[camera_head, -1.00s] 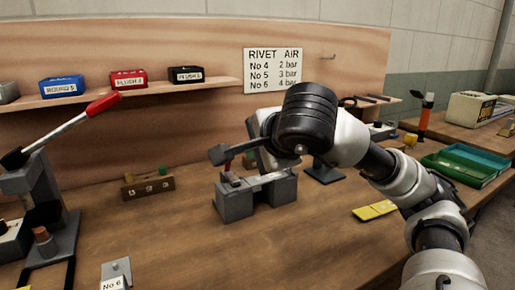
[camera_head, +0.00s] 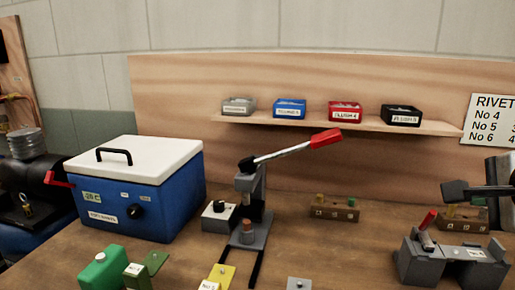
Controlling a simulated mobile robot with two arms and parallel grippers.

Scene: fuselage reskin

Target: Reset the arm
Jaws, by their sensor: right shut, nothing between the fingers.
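My right gripper (camera_head: 457,192) comes in from the right edge, with the rest of its arm out of frame. Its dark fingers are shut with nothing between them and point left. It appears above the grey fixture (camera_head: 415,262) with a small red-tipped lever on the bench. The gripper looks apart from the fixture. My left gripper does not show.
A lever press (camera_head: 250,205) with a raised red handle stands mid-bench. A blue cool box (camera_head: 150,205) with a white lid is at left. Labelled bins, including a red bin (camera_head: 345,112), sit on the shelf (camera_head: 260,120). A green bottle (camera_head: 102,270) is in front.

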